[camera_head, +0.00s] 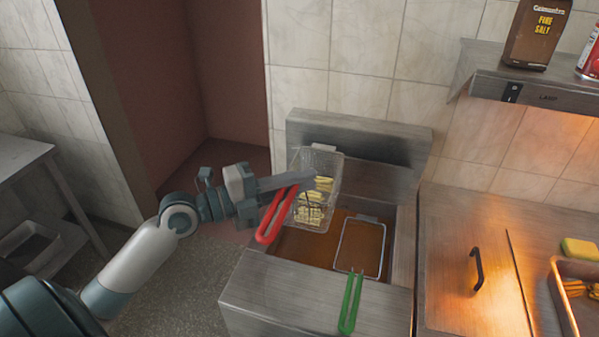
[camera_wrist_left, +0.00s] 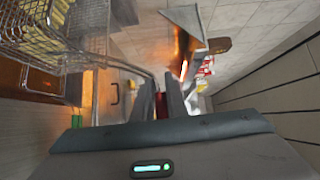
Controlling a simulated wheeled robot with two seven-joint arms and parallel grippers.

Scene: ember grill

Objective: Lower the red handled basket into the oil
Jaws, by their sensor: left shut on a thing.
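The red handled basket (camera_head: 321,171) is a wire mesh basket with several pale yellow fries inside. It is above the left side of the fryer (camera_head: 262,307), whose oil (camera_head: 300,250) is brown. My left gripper (camera_head: 300,180) is shut on the basket's handle; the red handle (camera_head: 270,220) shows below and left of the fingers. In the left wrist view the mesh basket (camera_wrist_left: 40,45) is at the upper left and the gripper (camera_wrist_left: 162,105) is closed at the centre. My right gripper is not in view.
A green handled basket (camera_head: 361,247) sits in the right side of the fryer, its handle (camera_head: 350,300) over the front edge. A steel counter with a black handle (camera_head: 477,268) and a tray (camera_head: 562,297) is on the right.

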